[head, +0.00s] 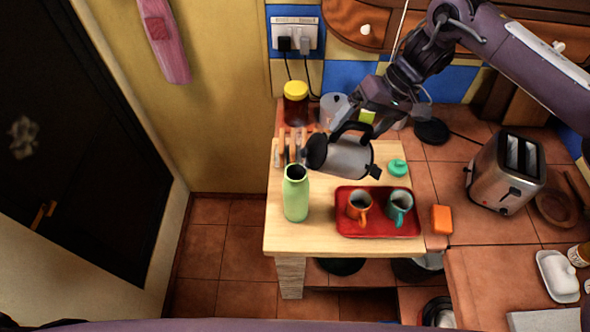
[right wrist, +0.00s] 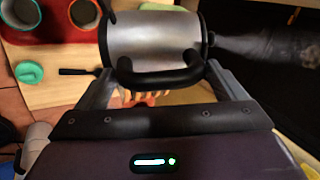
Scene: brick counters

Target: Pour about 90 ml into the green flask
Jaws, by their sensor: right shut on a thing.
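The green flask (head: 295,199) stands upright at the left front of the wooden board, its dark mouth open at the top. My right gripper (head: 368,117) is shut on the black handle of a silver kettle (head: 346,158). The kettle is tipped on its side, to the right of and behind the flask's mouth, apart from it. Its broad dark end faces left and a small black part is at its right end. The kettle also fills the upper middle of the right wrist view (right wrist: 155,42). No stream is clear. The fill level is hidden. My left gripper is out of view.
A red tray (head: 378,231) holds an orange mug (head: 360,207) and a teal mug (head: 399,207). A teal lid (head: 397,168) lies behind it. An orange block (head: 441,219) is right of the tray, a toaster (head: 506,172) farther right, a yellow-lidded jar (head: 296,104) at the back.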

